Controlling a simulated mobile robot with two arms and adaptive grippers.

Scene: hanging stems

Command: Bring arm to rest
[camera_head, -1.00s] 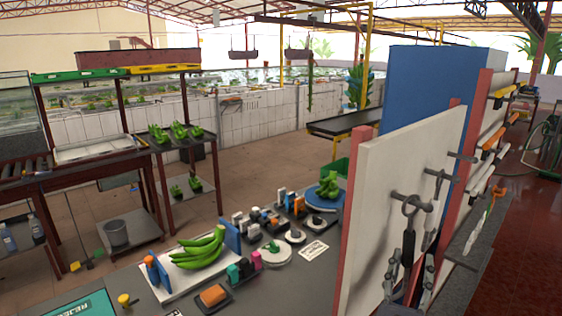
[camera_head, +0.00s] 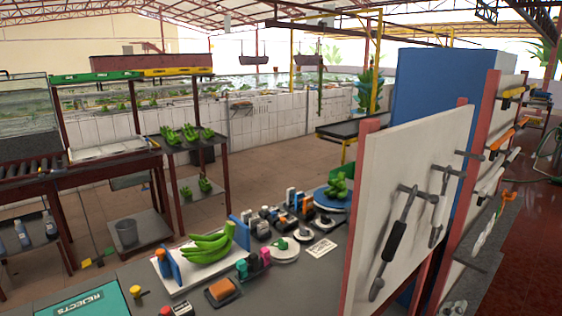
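No part of either arm shows in the head view, and neither gripper is in view. A white upright panel (camera_head: 385,190) with red posts stands at the right. A tool with a dark grip (camera_head: 394,241) hangs from a peg on it. A second hanging tool (camera_head: 438,215) is on the peg to its right. A green banana bunch (camera_head: 210,244) rests on a white board between blue uprights on the grey worktop (camera_head: 330,265).
A blue panel (camera_head: 440,90) stands behind the white one. Small blocks and round discs (camera_head: 285,250) crowd the worktop's middle. A green REJECTS tray (camera_head: 85,302) lies at the front left. A rack with a grey bucket (camera_head: 126,232) stands at the left. Open floor (camera_head: 275,175) lies behind.

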